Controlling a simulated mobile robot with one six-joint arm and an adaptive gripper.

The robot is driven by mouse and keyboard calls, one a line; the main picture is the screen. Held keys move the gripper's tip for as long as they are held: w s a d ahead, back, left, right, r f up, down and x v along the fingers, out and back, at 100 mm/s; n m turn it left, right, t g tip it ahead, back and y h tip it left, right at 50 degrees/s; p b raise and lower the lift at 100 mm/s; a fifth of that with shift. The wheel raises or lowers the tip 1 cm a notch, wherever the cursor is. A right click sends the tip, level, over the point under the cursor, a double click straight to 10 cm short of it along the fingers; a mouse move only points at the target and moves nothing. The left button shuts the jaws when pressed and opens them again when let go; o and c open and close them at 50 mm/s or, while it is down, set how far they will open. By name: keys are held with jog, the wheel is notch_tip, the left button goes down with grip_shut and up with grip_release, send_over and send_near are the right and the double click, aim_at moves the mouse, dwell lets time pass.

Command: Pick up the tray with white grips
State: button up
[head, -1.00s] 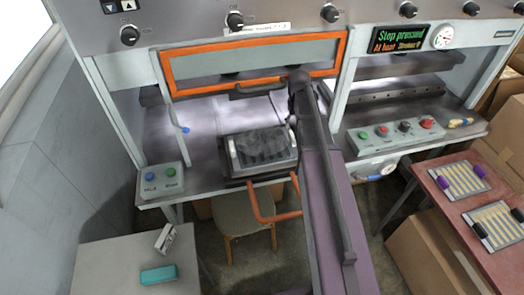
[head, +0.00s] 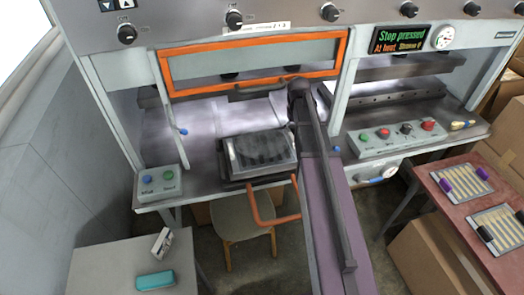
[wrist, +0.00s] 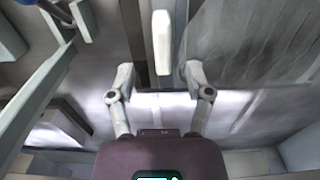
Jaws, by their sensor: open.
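The tray (head: 262,151), dark with a ribbed surface and pale edges, lies in the opening of the left press. In the wrist view one white grip (wrist: 162,42) stands upright in the picture beside the tray's dark ribbed surface (wrist: 250,40). My gripper (wrist: 156,74) is open. Its two fingertips are on either side of the white grip's line, just short of its lower end, with nothing between them. I cannot tell the height gap. In the head view my arm hides the gripper.
An orange-framed guard (head: 255,62) hangs above the press opening. An orange bent handle (head: 270,212) and a chair (head: 240,218) are below. A button box (head: 160,182) stands left. Trays with purple grips (head: 463,180) and black grips (head: 502,226) lie on the red table.

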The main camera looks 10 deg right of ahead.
aim_at(293, 137)
jog(key=shift+a+f+b, duration=0.1)
jog(key=shift+f+b, duration=1.85)
jog(key=shift+f, duration=0.25)
grip_shut()
